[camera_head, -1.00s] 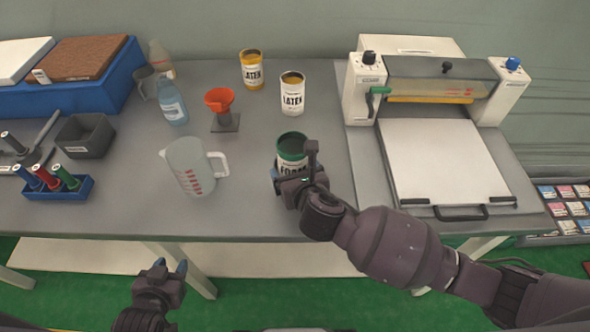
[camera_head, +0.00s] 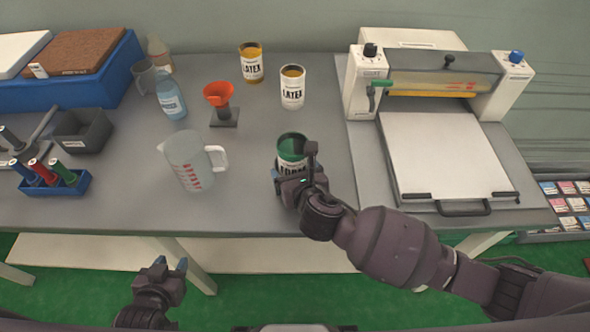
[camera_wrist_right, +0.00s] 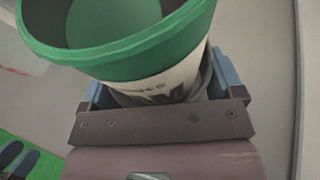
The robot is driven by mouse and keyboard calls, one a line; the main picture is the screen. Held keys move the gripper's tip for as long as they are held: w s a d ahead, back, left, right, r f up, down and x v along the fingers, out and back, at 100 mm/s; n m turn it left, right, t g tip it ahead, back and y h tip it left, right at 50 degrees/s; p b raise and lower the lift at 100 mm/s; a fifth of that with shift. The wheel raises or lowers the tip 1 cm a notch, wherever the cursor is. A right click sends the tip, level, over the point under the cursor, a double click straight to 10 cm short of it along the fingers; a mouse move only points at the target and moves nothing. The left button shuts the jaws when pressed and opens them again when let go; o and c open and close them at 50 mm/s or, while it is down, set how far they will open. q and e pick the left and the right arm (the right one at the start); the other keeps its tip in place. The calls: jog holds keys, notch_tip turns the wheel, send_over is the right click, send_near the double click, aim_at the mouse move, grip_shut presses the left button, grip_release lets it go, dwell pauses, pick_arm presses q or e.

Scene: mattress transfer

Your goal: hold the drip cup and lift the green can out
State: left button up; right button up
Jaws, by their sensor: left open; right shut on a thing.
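The green can (camera_head: 292,145), with a green rim and a white label reading FOAM, stands near the table's front middle. In the right wrist view the can (camera_wrist_right: 150,50) fills the top, tilted in the picture. A dark grey drip cup (camera_wrist_right: 207,77) shows as a thin wall around its lower part; most of the cup is hidden. My right gripper (camera_head: 288,181) is at the can's base, its blue fingers on both sides, shut on the drip cup. My left gripper (camera_head: 172,266) is open and empty, low in front of the table edge.
A measuring jug (camera_head: 188,168) stands left of the can. An orange funnel on a stand (camera_head: 219,96) and two latex cans (camera_head: 251,64) (camera_head: 292,88) are behind. A white press machine (camera_head: 445,155) is at the right. Bare table (camera_head: 255,205) lies between jug and can.

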jog(key=shift+f+b, duration=0.35)
jog(key=shift+f, duration=0.35)
dwell(0.3)
